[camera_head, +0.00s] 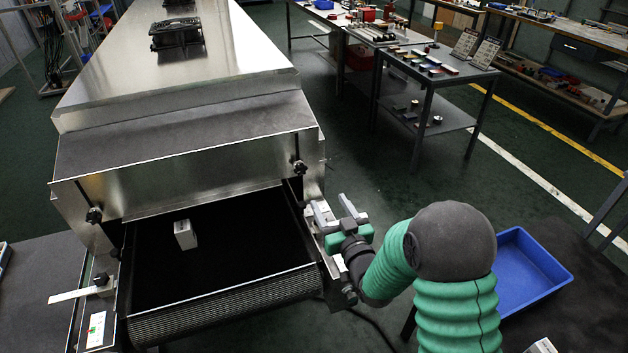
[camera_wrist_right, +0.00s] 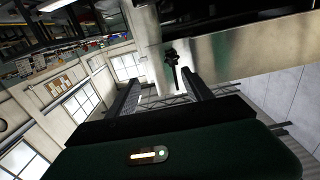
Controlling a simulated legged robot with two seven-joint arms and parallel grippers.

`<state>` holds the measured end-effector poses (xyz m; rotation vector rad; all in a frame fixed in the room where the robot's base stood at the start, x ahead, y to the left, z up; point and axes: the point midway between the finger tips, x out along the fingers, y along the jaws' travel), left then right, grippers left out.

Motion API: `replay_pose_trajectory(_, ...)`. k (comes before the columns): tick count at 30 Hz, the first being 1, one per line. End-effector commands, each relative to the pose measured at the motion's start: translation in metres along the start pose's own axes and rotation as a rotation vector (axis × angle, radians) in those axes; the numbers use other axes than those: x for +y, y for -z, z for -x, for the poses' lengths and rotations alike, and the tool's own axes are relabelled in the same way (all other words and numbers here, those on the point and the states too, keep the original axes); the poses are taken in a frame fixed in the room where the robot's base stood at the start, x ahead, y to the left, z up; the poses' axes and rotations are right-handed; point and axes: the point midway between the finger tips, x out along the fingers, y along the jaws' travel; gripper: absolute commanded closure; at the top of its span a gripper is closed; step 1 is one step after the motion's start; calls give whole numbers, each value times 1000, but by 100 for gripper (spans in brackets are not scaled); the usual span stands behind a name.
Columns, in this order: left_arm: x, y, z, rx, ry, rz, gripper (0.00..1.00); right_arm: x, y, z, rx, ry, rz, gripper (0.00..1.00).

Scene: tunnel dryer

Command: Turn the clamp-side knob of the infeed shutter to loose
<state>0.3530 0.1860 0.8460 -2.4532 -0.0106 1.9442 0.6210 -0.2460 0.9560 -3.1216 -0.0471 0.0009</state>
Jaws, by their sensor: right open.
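The infeed shutter (camera_head: 190,170) is a steel plate across the dryer's mouth, with a dark knob on each side. The right knob (camera_head: 300,167) sits at the shutter's right end. The left knob (camera_head: 94,215) sits at its lower left end. I cannot read either knob's setting. My right gripper (camera_head: 335,207) is open and empty, below and to the right of the right knob, apart from it. In the right wrist view a dark knob with a stem (camera_wrist_right: 172,60) shows beyond my open fingers (camera_wrist_right: 160,82), toward the right finger. My left gripper is not in view.
A black conveyor belt (camera_head: 240,255) runs under the shutter and carries a small pale block (camera_head: 185,235). A pale arm with a black clamp (camera_head: 100,280) is at the belt's left. A blue tray (camera_head: 525,270) lies right of my arm. Floor behind my gripper is clear.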

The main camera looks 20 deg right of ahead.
Motion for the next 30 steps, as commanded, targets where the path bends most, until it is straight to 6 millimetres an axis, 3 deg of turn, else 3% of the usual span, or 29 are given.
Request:
replay_pose_trajectory(7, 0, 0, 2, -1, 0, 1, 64, -18, 4, -67, 2, 7, 13, 41)
replay_pose_trajectory(15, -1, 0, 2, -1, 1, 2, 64, -8, 1, -122, 0, 4, 5, 41)
replay_pose_trajectory(19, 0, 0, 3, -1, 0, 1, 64, -4, 0, -133, -1, 1, 1, 41)
replay_pose_trajectory(26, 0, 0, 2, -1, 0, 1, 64, -8, 2, -135, 0, 0, 7, 41)
replay_pose_trajectory(30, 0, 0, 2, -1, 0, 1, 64, -11, 3, -134, 0, 2, 8, 57)
